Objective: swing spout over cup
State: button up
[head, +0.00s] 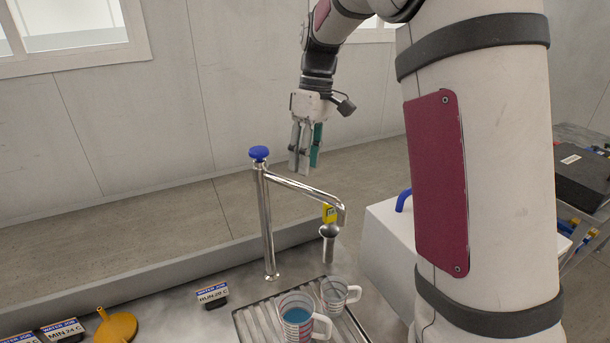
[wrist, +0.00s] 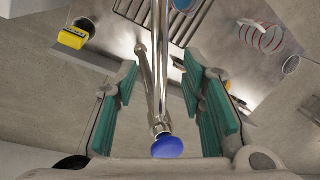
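The spout (head: 305,188) is a bent metal pipe on an upright post with a blue knob (head: 258,153) on top. It reaches right, its end turned down. A clear measuring cup (head: 335,293) and a cup with blue liquid (head: 297,317) stand at the slatted drain tray; I cannot tell whether the outlet is over either. My gripper (head: 305,168) is open, above and behind the spout. In the wrist view, the teal-padded fingers (wrist: 165,100) are apart, with the pipework and blue knob (wrist: 167,146) appearing between them. I see no clear contact.
The slatted drain tray (head: 262,322) lies on the counter. An orange funnel (head: 117,326) and small sign cards (head: 212,294) are at left. A white box (head: 388,240) stands right.

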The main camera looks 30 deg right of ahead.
notch_tip(320, 180, up, 7)
jog(key=d, duration=0.1)
jog(key=shift+w+f, duration=0.15)
jog(key=shift+w, duration=0.2)
dwell(0.3)
jog(key=s+a+f+m+t+h, duration=0.1)
jog(key=s+a+m+t, duration=0.2)
jog(key=s, duration=1)
jog(key=s+a+f+m+t+h, duration=0.1)
jog(key=s+a, duration=0.4)
jog(key=s, duration=0.8)
jog(key=shift+a+f+m+t, duration=0.15)
jog(key=shift+f+m+t, duration=0.4)
jog(key=shift+m+t, duration=0.5)
